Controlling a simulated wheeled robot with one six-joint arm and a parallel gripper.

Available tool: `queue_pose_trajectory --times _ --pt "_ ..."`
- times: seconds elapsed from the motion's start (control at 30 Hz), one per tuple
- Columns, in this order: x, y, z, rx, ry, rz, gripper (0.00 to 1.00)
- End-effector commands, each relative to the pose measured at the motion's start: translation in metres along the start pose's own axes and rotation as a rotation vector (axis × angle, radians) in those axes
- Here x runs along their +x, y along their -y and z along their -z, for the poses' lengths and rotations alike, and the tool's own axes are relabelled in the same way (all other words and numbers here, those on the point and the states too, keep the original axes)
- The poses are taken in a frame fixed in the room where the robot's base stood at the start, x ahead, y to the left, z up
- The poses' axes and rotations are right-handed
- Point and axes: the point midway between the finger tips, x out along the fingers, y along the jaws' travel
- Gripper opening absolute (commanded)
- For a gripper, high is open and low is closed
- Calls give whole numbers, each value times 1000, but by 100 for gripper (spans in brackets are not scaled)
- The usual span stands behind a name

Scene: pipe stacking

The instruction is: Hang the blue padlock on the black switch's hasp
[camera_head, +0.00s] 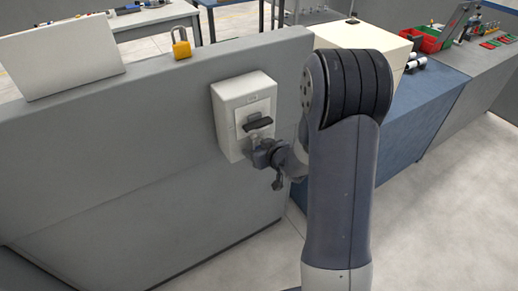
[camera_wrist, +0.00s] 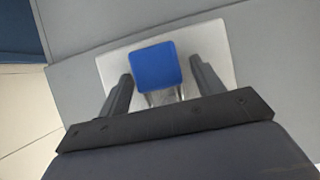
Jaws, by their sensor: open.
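The white switch box (camera_head: 228,112) is fixed to the grey wall, with its black switch handle (camera_head: 260,124) on the front. My gripper (camera_head: 258,146) is at the lower front of the box, just below the handle. In the wrist view, the blue padlock (camera_wrist: 157,66) lies between my gripper's (camera_wrist: 161,67) two spread fingers, with narrow gaps at its sides. Its metal shackle (camera_wrist: 181,92) points toward the bottom of that picture. The pale box (camera_wrist: 218,48) is behind it. The blue padlock cannot be made out in the head view. Whether its shackle passes through the hasp cannot be told.
A yellow padlock (camera_head: 181,43) stands on the wall's top ledge, beside a white panel (camera_head: 65,62). A blue workbench (camera_head: 420,112) is to the right, with red and green bins (camera_head: 425,40) farther back. Open floor (camera_head: 450,215) lies at lower right.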

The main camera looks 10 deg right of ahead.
Motion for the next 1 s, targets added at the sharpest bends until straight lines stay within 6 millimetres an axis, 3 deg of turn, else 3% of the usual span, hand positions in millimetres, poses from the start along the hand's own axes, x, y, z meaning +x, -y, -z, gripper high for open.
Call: queue_pose_trajectory --times 0.27,0.7,1.0 --pt "-18 0 0 -1 -2 -1 67" --pt "-93 -1 1 0 -2 -2 67" --pt "-109 -1 0 0 -1 0 67"
